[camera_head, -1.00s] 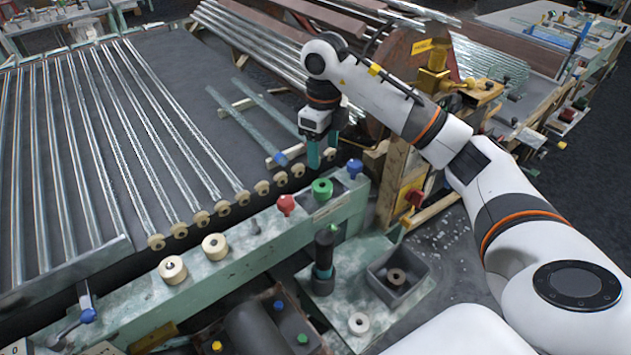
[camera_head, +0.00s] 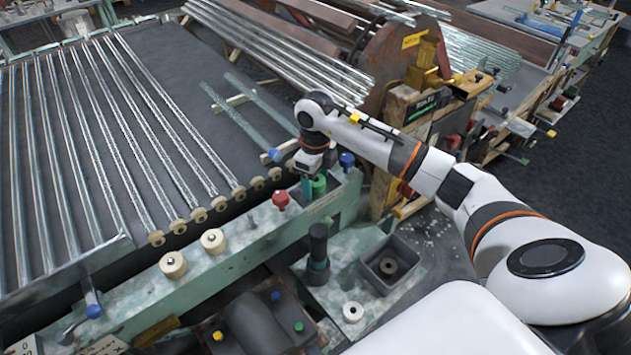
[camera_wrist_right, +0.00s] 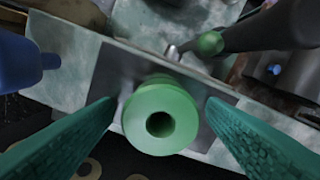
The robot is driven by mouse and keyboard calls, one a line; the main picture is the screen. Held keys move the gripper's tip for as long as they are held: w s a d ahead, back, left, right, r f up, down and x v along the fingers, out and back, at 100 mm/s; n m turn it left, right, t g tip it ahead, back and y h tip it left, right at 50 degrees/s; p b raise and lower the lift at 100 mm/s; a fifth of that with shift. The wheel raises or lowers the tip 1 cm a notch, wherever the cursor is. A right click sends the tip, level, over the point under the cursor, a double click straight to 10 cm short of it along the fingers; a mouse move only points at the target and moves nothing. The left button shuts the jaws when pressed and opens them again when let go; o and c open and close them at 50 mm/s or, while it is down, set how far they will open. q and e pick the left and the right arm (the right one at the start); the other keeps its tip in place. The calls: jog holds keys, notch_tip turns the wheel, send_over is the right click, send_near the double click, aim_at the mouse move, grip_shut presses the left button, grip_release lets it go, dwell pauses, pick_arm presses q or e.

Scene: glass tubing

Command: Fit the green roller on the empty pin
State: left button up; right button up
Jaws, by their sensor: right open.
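The green roller (camera_head: 319,186) stands on the pale green rail in the head view, partly hidden by my right gripper (camera_head: 308,187). In the right wrist view the green roller (camera_wrist_right: 142,122) shows its end face and dark bore. My right gripper (camera_wrist_right: 162,104) is open there, with one teal finger on each side of the roller and gaps between. A short bare grey pin (camera_head: 250,222) stands on the rail, left of the red knob, with nothing on it. My left gripper is not in view.
On the rail are a red knob (camera_head: 280,200), a blue knob (camera_head: 346,161) and cream rollers (camera_head: 213,241). A dark upright post (camera_head: 318,247) and a grey box (camera_head: 407,266) stand in front. Glass tubes (camera_head: 150,135) lie behind on a rack.

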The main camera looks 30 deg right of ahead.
jog(key=shift+c, duration=0.6)
jog(key=c, duration=0.9)
jog(key=shift+c, duration=0.2)
jog(key=shift+r, duration=0.1)
